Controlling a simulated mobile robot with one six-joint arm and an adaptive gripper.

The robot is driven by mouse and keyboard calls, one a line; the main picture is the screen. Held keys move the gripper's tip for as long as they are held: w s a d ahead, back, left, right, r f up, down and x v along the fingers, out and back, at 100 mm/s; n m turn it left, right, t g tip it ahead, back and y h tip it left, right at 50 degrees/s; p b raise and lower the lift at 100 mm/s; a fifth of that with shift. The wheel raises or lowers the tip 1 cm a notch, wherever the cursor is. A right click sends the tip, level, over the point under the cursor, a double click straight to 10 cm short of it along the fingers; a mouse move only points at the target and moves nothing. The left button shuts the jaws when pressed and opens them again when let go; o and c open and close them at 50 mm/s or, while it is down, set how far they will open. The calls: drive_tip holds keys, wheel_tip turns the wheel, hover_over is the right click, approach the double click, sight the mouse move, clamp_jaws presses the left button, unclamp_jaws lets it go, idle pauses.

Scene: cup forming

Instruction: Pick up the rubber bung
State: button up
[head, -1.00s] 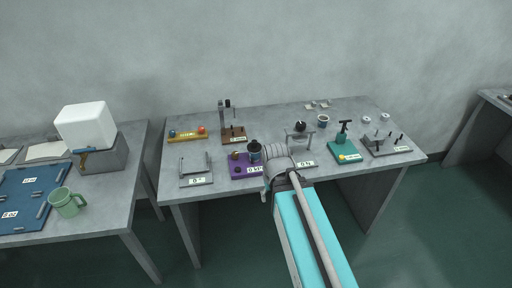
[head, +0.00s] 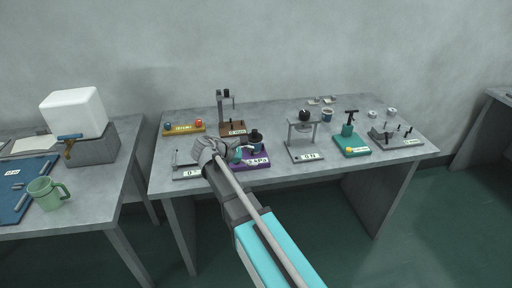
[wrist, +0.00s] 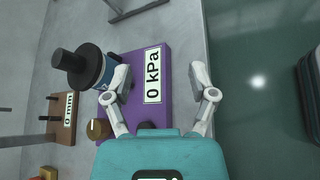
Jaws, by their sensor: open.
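No thing in view can be named the rubber bung for certain. A black flanged piece with a knob (wrist: 72,60) tops a blue-and-white cylinder (wrist: 103,72) on the purple base (wrist: 178,55) labelled 0 kPa. It also shows in the head view (head: 256,135). A small dark item (wrist: 148,126) on that base lies close to my gripper's body, which partly hides it. My gripper (wrist: 162,80) is open and empty over the purple base, its fingers either side of the label. In the head view my gripper (head: 240,154) is at the base's left part.
A brass knob (wrist: 98,129) stands on the same base. A brown-based stand (head: 232,128) is behind, a metal 0 N stand (head: 303,135) to the right, a teal-based press (head: 351,143) beyond it. The grey table's (head: 330,174) front edge is near; a mug (head: 47,193) is on the left table.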

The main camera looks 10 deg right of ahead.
drive_tip(key=w+a+r+n+t+h+b, duration=0.3)
drive_tip(key=w+a+n, duration=0.3)
drive_tip(key=a, duration=0.3)
drive_tip(key=shift+w+a+n+t+h+b, duration=0.15)
drive_tip(key=shift+a+n+t+h+b, duration=0.2)
drive_tip(key=shift+h+b, duration=0.45)
drive_tip(key=shift+d, duration=0.1)
approach(255, 130)
drive_tip(key=shift+x, duration=2.3)
drive_tip(key=shift+w+f, duration=0.1)
drive_tip(key=shift+w, duration=0.05)
drive_tip(key=shift+f+x, duration=0.2)
drive_tip(key=shift+x, duration=2.3)
drive_tip(key=shift+d, duration=0.1)
